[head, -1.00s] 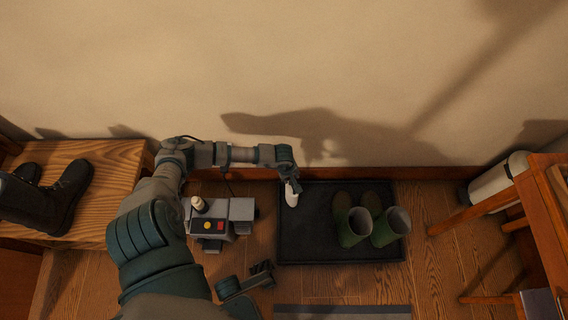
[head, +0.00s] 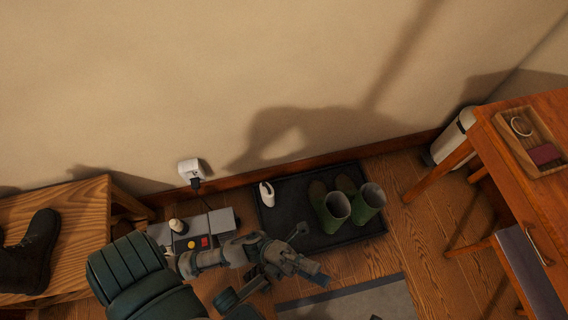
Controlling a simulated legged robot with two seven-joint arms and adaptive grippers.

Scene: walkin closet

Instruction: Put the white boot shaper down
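The white boot shaper (head: 267,194) lies on the left part of the black boot tray (head: 289,222), left of the green boots, with nothing holding it. My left gripper (head: 310,270) is in front of the tray's near edge, over the floor and apart from the shaper. I see nothing in it, but its fingers are too small and dark to tell how far they are spread. My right gripper is not identifiable in view.
Two green rubber boots (head: 335,210) stand on the tray. A grey device with coloured buttons (head: 191,243) sits to its left. A wooden bench (head: 72,218) with dark boots is at left. A wooden desk (head: 540,190) is at right. A grey mat (head: 350,303) lies in front.

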